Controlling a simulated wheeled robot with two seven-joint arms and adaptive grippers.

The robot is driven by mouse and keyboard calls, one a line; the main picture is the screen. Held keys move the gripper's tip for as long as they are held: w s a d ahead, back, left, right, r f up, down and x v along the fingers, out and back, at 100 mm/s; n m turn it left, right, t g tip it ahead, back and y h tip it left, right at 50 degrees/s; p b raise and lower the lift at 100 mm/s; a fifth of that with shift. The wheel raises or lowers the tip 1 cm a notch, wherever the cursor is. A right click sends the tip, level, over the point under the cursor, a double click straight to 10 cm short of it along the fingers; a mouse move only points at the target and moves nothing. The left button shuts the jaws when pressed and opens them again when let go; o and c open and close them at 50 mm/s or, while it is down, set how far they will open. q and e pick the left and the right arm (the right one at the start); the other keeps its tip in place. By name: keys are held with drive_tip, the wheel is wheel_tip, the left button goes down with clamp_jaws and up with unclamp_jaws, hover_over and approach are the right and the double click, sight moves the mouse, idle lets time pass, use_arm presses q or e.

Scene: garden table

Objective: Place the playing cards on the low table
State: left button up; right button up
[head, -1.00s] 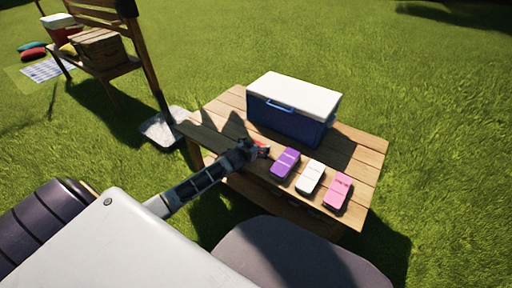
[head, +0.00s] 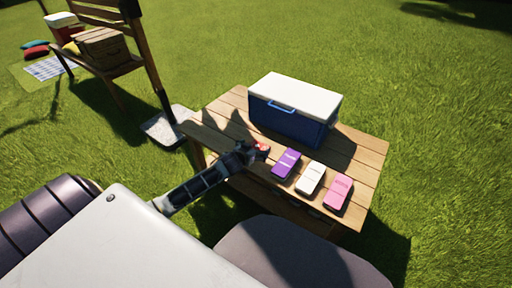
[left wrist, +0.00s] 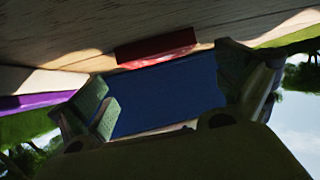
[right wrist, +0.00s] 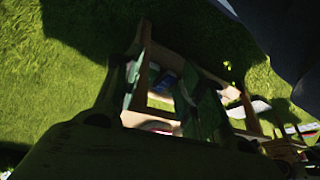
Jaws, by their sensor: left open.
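A small red box (head: 261,147), which may be the playing cards, lies on the slatted wooden table (head: 362,148) near its front left side. My left gripper (head: 250,150) is right beside it, low over the tabletop. In the left wrist view the open fingers (left wrist: 168,98) are apart, with the red box (left wrist: 155,46) ahead of them, against the wood and not gripped. My right gripper (right wrist: 170,92) hangs away from the tabletop, its fingers apart with nothing seen between them. Its view is dark.
A blue cooler with a white lid (head: 292,109) stands behind. Purple (head: 286,164), white (head: 310,178) and pink (head: 337,191) packs lie in a row to the right of the red box. A wooden bench with a basket (head: 101,48) is at upper left, with grass around.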

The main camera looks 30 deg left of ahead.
use_arm(q)
drive_tip(key=shift+p+v, duration=0.6)
drive_tip(key=shift+v, duration=1.2)
drive_tip(key=shift+p+v, duration=0.35)
drive_tip(key=shift+v, duration=0.7)
drive_tip(key=shift+s+r, duration=0.2)
drive_tip(key=shift+s, duration=0.1)
drive_tip(key=shift+s+r, duration=0.15)
drive_tip(key=shift+s, duration=0.1)
drive_tip(key=shift+s+d+r+p, duration=0.1)
drive_tip(key=shift+s+r+p, duration=0.15)
drive_tip(key=shift+s+p, duration=0.15)
use_arm(e)
drive_tip(key=shift+s+d+r+g+h, duration=0.25)
drive_tip(key=shift+d+r, duration=0.15)
drive_tip(key=shift+r, duration=0.15)
drive_tip(key=shift+s+d+r+g+h, duration=0.25)
drive_tip(key=shift+d+r, duration=0.1)
drive_tip(key=shift+r, duration=0.2)
drive_tip(key=shift+r, duration=0.1)
